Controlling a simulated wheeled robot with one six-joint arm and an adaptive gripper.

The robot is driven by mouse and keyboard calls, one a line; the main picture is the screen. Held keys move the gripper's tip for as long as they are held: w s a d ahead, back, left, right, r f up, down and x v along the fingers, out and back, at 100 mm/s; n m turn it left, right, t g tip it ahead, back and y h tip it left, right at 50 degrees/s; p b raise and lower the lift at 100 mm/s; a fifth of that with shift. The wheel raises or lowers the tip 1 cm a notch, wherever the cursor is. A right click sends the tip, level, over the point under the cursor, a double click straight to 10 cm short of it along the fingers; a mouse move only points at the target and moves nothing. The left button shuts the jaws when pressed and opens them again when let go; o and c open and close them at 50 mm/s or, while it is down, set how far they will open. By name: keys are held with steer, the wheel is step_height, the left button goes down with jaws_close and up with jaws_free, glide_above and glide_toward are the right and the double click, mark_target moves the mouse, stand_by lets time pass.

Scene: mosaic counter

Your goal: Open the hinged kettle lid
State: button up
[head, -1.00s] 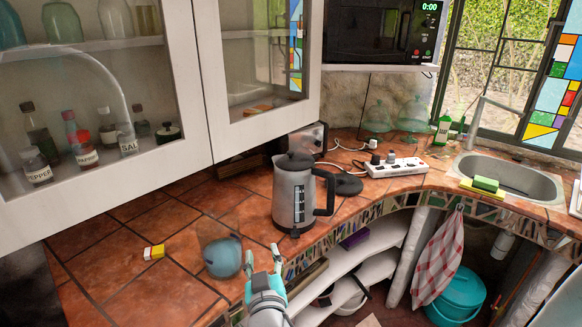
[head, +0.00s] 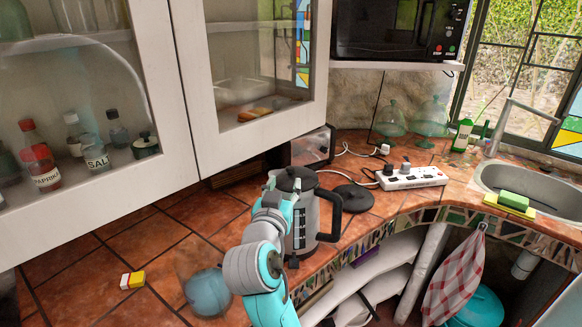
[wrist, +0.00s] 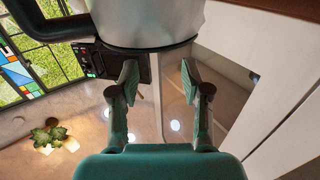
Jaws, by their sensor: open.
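The kettle (head: 304,222) is grey with a black handle on its right and stands on the tiled counter. Its dark lid (head: 295,178) lies flat on top and looks shut. My gripper (head: 270,188) is at the kettle's upper left side, partly hidden by my own arm. The wrist view appears upside down. There, the kettle body (wrist: 150,20) fills the top, with the dark lid edge (wrist: 148,49) below it. My gripper (wrist: 157,70) is open and empty, its fingertips close to that edge. I cannot tell whether they touch it.
A round black base (head: 357,198) and a white power strip (head: 412,177) lie right of the kettle. A blue round object (head: 208,293) and a small yellow-red box (head: 132,280) sit at the front left. White cabinets (head: 187,95) hang over the counter.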

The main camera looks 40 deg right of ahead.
mark_target(289, 171)
steer(key=x, duration=0.8)
steer(key=shift+w, duration=0.1)
jaws_close()
